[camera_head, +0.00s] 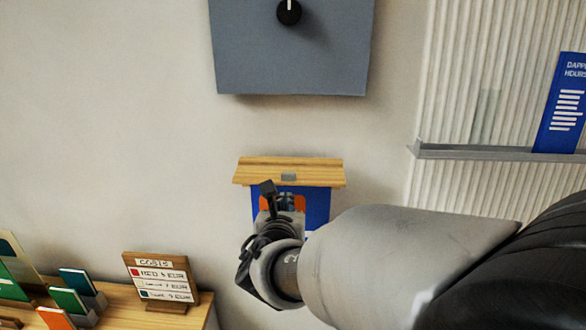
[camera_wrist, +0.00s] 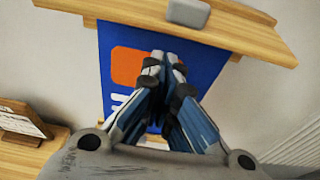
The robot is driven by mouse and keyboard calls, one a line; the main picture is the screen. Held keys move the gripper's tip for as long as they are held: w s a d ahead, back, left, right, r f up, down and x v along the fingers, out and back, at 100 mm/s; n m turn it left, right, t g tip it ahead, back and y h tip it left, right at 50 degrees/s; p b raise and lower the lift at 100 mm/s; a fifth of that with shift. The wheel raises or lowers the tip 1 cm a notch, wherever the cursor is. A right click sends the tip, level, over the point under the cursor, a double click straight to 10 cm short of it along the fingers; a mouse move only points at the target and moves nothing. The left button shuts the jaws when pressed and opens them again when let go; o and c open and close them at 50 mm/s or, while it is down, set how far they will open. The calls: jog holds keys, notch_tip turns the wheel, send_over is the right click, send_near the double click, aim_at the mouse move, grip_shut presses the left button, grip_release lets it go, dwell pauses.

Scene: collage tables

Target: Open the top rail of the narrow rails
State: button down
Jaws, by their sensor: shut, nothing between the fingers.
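The top rail (camera_head: 322,171) is a short light-wood bar on the wall, seen in the middle of the head view. In the wrist view the top rail (camera_wrist: 245,35) crosses the upper part of the picture. A small grey tab (camera_wrist: 188,12) sits on its front, also visible in the head view (camera_head: 289,177). A blue poster with orange shapes (camera_wrist: 207,65) hangs below the rail. My gripper (camera_wrist: 162,62) is shut and empty, in front of the poster and below the rail; in the head view my gripper (camera_head: 267,187) covers part of the poster. The poster's lower part is hidden by my arm.
A blue-grey panel with a black knob (camera_head: 289,12) is on the wall above. At lower left, a wooden table (camera_head: 204,302) holds a price sign (camera_head: 160,280) and several cards. A metal ledge with a blue sign (camera_head: 565,105) is at right.

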aim_at(286, 184)
jog(key=shift+s+r, duration=0.15)
jog(key=shift+r, duration=0.4)
jog(key=shift+s+r, duration=0.15)
jog(key=shift+r, duration=0.35)
jog(key=shift+r+p, duration=0.15)
jog(key=shift+p, duration=0.35)
jog(key=r+g+p, duration=0.1)
jog(key=p, duration=0.3)
jog(key=r+g+p, duration=0.1)
jog(key=p, duration=0.3)
jog(key=r+g+p, duration=0.1)
jog(key=p, duration=0.3)
jog(key=shift+s+r+g+p, duration=0.3)
jog(key=shift+r, duration=0.2)
